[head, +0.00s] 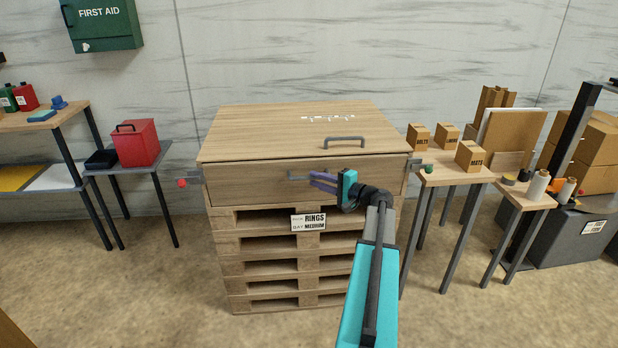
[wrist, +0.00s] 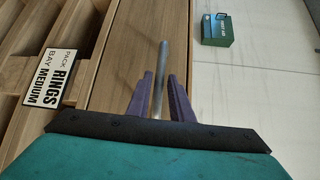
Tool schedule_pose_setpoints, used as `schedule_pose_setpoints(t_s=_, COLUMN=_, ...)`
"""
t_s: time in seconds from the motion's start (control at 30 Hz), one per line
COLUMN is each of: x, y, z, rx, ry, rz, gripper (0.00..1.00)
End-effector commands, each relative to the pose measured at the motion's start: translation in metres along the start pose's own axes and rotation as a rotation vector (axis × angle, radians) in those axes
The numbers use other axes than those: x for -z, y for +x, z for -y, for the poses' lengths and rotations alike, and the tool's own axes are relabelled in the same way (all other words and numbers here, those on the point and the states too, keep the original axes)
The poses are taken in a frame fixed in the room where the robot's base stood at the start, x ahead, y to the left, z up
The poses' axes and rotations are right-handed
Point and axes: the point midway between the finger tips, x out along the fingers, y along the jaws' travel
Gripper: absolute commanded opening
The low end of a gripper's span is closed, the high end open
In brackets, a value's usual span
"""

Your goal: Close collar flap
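The wooden collar box on the pallet has a front flap (head: 250,183) that looks upright. I cannot tell whether it is fully flush. A dark bar handle (head: 298,177) is on the flap. My gripper (head: 322,181) is at the right part of this handle. In the wrist view, the grey handle bar (wrist: 163,65) runs between the two purple fingers of my gripper (wrist: 165,82). The fingers are open, with a gap showing on each side of the bar. The handle's near end is hidden by my gripper.
The box's top lid (head: 270,125) lies flat and has its own handle (head: 344,140). A red-tipped latch (head: 183,183) sticks out at the left and a green-tipped one (head: 429,168) at the right. Side tables (head: 455,176) stand close on the right.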

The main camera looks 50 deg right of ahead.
Motion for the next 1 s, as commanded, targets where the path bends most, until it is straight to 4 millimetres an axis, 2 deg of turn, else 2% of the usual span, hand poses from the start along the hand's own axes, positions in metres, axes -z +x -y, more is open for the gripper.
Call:
schedule_pose_setpoints(t_s=0.1, x=0.000, y=0.017, z=0.001, rx=0.000, ry=0.000, rz=0.003, gripper=0.20)
schedule_pose_setpoints(t_s=0.3, x=0.000, y=0.033, z=0.000, rx=-0.001, ry=0.000, rz=0.002, gripper=0.20)
schedule_pose_setpoints(t_s=0.67, x=-0.001, y=0.036, z=0.000, rx=0.000, ry=0.000, rz=0.001, gripper=0.20)
schedule_pose_setpoints(t_s=0.7, x=-0.001, y=0.036, z=0.000, rx=0.000, ry=0.000, rz=0.001, gripper=0.18)
schedule_pose_setpoints(t_s=0.8, x=-0.001, y=0.036, z=0.000, rx=0.000, ry=0.000, rz=0.001, gripper=0.01)
schedule_pose_setpoints(t_s=1.0, x=-0.001, y=0.036, z=0.000, rx=-0.001, ry=0.000, rz=0.001, gripper=0.00)
